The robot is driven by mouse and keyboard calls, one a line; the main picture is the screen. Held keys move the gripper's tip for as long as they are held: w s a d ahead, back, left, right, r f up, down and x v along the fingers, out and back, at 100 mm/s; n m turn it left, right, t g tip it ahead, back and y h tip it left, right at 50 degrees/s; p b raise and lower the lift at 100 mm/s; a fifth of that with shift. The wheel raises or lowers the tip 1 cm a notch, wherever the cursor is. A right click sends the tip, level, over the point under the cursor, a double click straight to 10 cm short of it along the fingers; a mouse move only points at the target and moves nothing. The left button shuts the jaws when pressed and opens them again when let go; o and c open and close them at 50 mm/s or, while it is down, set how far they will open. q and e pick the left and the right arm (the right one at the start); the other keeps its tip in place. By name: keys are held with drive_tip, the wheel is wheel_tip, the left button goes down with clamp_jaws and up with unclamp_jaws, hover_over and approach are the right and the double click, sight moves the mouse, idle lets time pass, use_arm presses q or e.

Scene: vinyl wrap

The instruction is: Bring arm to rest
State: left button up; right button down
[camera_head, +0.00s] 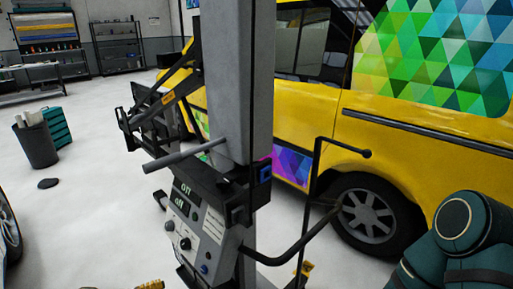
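A dark teal, rounded arm link (462,232), which looks like part of my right arm, stands at the lower right edge of the head view. It is in front of the yellow van (400,140), and I cannot tell the gap between them. The rest of this arm runs out of the picture. No gripper shows in this view, and no part of my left arm can be made out.
A grey lift post (240,80) with a control box (195,225) stands close in the middle. A bent black bar (318,180) sticks out to its right. A bin (36,144) and teal drawers (56,127) stand left. Open floor (95,215) lies left of the post.

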use_arm(q)
drive_tip(key=s+d+f+m+g+y, duration=0.2)
drive_tip(key=d, duration=0.5)
drive_tip(key=s+d+f+m+g+y, duration=0.2)
drive_tip(key=d+f+g, duration=0.1)
drive_tip(key=d, duration=0.4)
drive_tip(key=s+d+r+m+t+y, duration=0.1)
drive_tip(key=s+d+r+m+y, duration=0.1)
drive_tip(key=s+d+m+y, duration=0.3)
drive_tip(key=s+d+m, duration=0.1)
drive_tip(key=s+d, duration=0.2)
drive_tip(key=d, duration=0.1)
drive_tip(key=shift+s, duration=0.3)
idle(0.6)
